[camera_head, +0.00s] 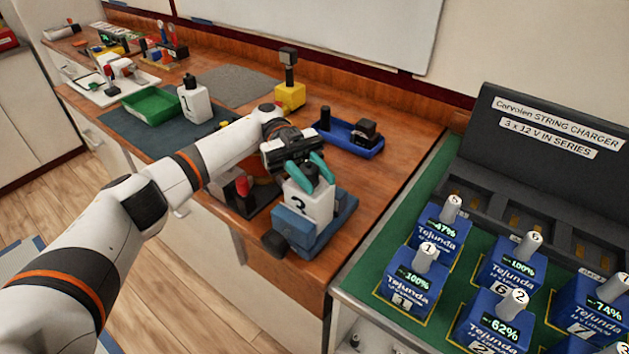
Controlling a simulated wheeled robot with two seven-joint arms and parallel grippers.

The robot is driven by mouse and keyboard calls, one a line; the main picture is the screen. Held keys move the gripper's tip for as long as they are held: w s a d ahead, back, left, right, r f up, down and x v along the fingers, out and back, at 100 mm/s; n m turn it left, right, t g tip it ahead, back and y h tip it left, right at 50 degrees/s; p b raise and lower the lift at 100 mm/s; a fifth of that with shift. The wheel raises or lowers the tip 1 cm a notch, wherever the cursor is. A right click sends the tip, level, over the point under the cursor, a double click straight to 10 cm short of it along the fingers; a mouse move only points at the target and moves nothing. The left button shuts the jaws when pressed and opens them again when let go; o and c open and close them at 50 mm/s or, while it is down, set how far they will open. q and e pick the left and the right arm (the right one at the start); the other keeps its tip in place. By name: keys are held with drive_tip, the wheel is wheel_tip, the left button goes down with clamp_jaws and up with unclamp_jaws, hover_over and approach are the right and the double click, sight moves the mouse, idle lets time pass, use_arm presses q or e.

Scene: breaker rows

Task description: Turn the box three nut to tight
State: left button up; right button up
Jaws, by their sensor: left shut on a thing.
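A white box (308,204) with a dark number that looks like a 3 sits upright in a blue vise-like holder (325,230) near the bench's front right corner. My left gripper (311,174) reaches over its top from the left. Its teal fingers are shut on the dark nut (311,171) on top of the box. The nut is mostly hidden by the fingers, so its turn angle cannot be told. My right gripper is not in view.
A white box marked 1 (194,104) stands beside a green tray (151,105). A yellow block with a post (290,95) and a blue tray (349,138) are behind my gripper. Numbered blue batteries (412,281) and a black charger (545,135) fill the right.

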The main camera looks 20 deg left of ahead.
use_arm(q)
drive_tip(key=shift+f, duration=0.1)
idle(0.3)
drive_tip(key=o, duration=1)
wheel_tip(320, 180, up, 10)
drive_tip(key=shift+r+b, duration=0.1)
drive_tip(key=shift+b, duration=0.3)
